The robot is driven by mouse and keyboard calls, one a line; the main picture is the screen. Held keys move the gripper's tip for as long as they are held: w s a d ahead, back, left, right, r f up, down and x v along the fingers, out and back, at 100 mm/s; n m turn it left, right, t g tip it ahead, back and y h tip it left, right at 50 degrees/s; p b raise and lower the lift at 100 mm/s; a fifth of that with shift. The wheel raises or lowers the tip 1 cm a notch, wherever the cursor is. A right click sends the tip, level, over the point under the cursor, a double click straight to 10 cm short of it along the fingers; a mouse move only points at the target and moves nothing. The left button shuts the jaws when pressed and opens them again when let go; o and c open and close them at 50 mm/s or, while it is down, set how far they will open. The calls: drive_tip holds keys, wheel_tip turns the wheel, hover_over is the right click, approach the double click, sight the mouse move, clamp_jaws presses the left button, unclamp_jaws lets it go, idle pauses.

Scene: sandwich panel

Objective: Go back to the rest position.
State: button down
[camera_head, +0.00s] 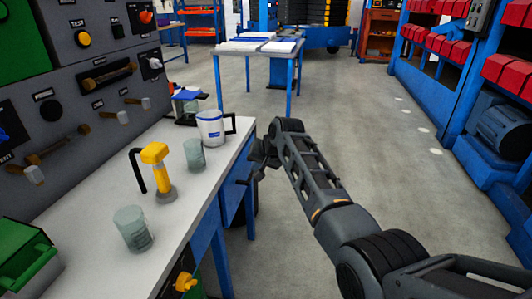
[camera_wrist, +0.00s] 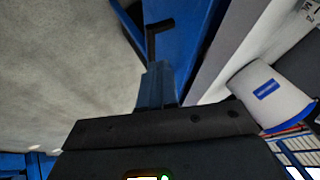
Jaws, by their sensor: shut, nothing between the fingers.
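My gripper (camera_head: 257,168) hangs beside the right edge of the white-topped bench (camera_head: 190,215) in the head view, just beyond the bench top. My arm reaches to it from the lower right. In the wrist view the gripper (camera_wrist: 156,86) is shut and holds nothing. A white mug (camera_head: 211,128) with a blue label and a dark handle stands on the bench near that edge. It also shows in the wrist view (camera_wrist: 265,94), to the right of the gripper.
Two greenish glasses (camera_head: 194,153) (camera_head: 133,228) and a yellow-headed tool (camera_head: 156,170) stand on the bench. A grey panel (camera_head: 75,110) with switches and levers rises behind. A blue-legged table (camera_head: 265,50) stands farther back. Grey floor (camera_head: 360,110) is open to the right.

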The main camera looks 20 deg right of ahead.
drive_tip(key=p+v, duration=0.1)
drive_tip(key=v, duration=0.5)
drive_tip(key=s+f+t+h+p, duration=0.1)
drive_tip(key=s+f+t+p, duration=0.1)
drive_tip(key=s+f, duration=1.25)
drive_tip(key=s+n+t+h+p, duration=0.1)
drive_tip(key=s+n+t+p, duration=0.1)
drive_tip(key=s, duration=1.5)
drive_tip(key=s+r+n+t+p, duration=0.1)
drive_tip(key=s+r, duration=0.3)
drive_tip(key=s, duration=0.5)
drive_tip(key=s+r+n+t+p, duration=0.1)
drive_tip(key=s+r, duration=0.4)
drive_tip(key=s, duration=0.5)
drive_tip(key=s+a+r+t, duration=0.1)
drive_tip(key=s+r, duration=0.5)
drive_tip(key=r, duration=0.2)
drive_tip(key=s+a+r+n+t+p, duration=0.1)
drive_tip(key=s+r, duration=0.5)
drive_tip(key=r, duration=0.2)
drive_tip(key=shift+r+n, duration=0.3)
drive_tip(key=shift+r, duration=0.1)
drive_tip(key=c, duration=1.8)
unclamp_jaws()
